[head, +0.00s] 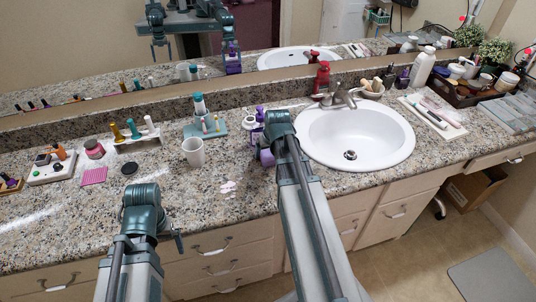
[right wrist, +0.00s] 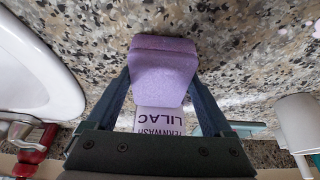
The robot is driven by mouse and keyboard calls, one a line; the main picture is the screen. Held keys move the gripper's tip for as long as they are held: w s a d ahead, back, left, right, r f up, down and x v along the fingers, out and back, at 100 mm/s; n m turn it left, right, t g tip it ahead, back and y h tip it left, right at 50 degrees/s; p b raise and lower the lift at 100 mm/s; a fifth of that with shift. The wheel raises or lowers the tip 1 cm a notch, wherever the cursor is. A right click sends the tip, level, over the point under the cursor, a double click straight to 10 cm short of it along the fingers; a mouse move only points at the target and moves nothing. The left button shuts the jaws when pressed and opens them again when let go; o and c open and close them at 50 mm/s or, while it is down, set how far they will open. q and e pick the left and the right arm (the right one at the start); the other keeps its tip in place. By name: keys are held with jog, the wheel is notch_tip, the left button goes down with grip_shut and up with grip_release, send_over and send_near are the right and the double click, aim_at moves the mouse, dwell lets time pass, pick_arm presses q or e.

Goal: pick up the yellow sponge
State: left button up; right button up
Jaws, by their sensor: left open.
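I see no yellow sponge in either view. A purple sponge-like block (right wrist: 164,68) sits between the fingers of my right gripper (right wrist: 162,82), with both fingers against its sides. The block also shows in the head view (head: 266,157), just left of my right arm. I cannot tell whether it touches the counter. A bottle labelled LILAC (right wrist: 160,120) stands close behind the block, partly hidden by it. My left gripper (head: 178,241) is low at the counter's front edge, away from the block and mostly hidden by its own arm; it is open.
A white cup (head: 194,152) stands left of the block, and the sink (head: 355,138) lies to the right. A teal stand (head: 207,130) is behind the cup. A pink pad (head: 94,176) lies at left. The front middle of the counter (head: 205,205) is mostly clear.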

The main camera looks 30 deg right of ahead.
jog(key=c, duration=0.8)
jog(key=shift+r, duration=0.1)
